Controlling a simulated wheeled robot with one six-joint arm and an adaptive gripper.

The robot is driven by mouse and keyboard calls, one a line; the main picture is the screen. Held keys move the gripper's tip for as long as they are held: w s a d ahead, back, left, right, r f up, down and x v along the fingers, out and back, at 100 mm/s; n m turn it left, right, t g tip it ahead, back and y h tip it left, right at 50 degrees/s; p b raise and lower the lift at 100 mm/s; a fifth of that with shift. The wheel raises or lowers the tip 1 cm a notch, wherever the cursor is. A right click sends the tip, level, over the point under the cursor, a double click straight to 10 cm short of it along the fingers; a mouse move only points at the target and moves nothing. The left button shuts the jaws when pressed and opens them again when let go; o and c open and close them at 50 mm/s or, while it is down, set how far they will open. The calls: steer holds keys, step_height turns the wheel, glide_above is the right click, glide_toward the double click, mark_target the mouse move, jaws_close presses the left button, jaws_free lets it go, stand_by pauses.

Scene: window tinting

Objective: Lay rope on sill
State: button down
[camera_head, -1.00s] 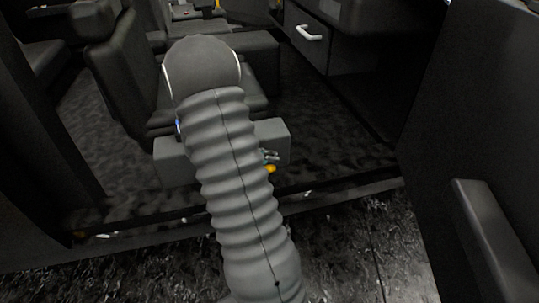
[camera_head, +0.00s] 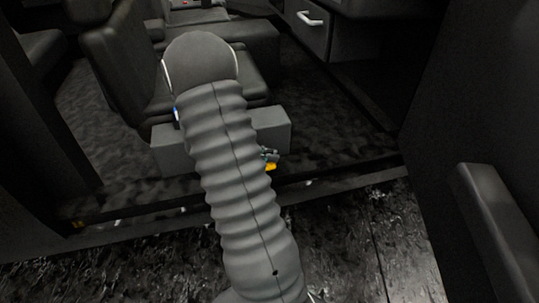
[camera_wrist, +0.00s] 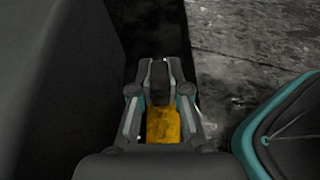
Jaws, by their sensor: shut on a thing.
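A yellow-orange thing (camera_wrist: 163,126) sits between the fingers of my gripper (camera_wrist: 160,72) in the wrist view. I cannot tell whether it is the rope. A dark piece shows between the fingertips ahead of it. In the head view, my gripper (camera_head: 268,153) is mostly hidden behind my grey ribbed arm; a bit of the yellow thing (camera_head: 271,167) shows below it. The sill (camera_head: 345,180) is the dark strip along the lower edge of the vehicle's doorway. My gripper appears just above or inside it; the exact height is unclear. No loose rope is visible.
Dark seats (camera_head: 118,65) stand inside the vehicle at the left. A cabinet with a white handle (camera_head: 311,18) stands at the back right. A dark door panel with an armrest (camera_head: 490,225) borders the right. Rough grey ground (camera_head: 345,235) lies in front of the sill.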

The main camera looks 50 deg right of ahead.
steer(key=shift+f, duration=0.35)
steer(key=c, duration=1.1)
jaws_free()
steer(key=v, duration=1.2)
steer(key=shift+s+a+r, duration=0.15)
steer(key=shift+a+r, duration=0.05)
steer(key=shift+r, duration=0.15)
steer(key=s+a+r+m+t+y+p, duration=0.1)
steer(key=s+a+r+m+t+y, duration=0.2)
steer(key=a, duration=0.5)
steer(key=s+a+r+m+t+y+p, duration=0.1)
steer(key=s+a+r+m+t+y, duration=0.3)
steer(key=s+a+r, duration=0.4)
steer(key=s+a+r+m+t+y+p, duration=0.1)
steer(key=s+a+r+m+t+y, duration=0.3)
steer(key=a+r, duration=0.3)
steer(key=shift+s+a+r+m+t+p, duration=0.1)
steer(key=shift+s+a+m+t+p, duration=0.2)
steer(key=shift+s+a+t, duration=0.5)
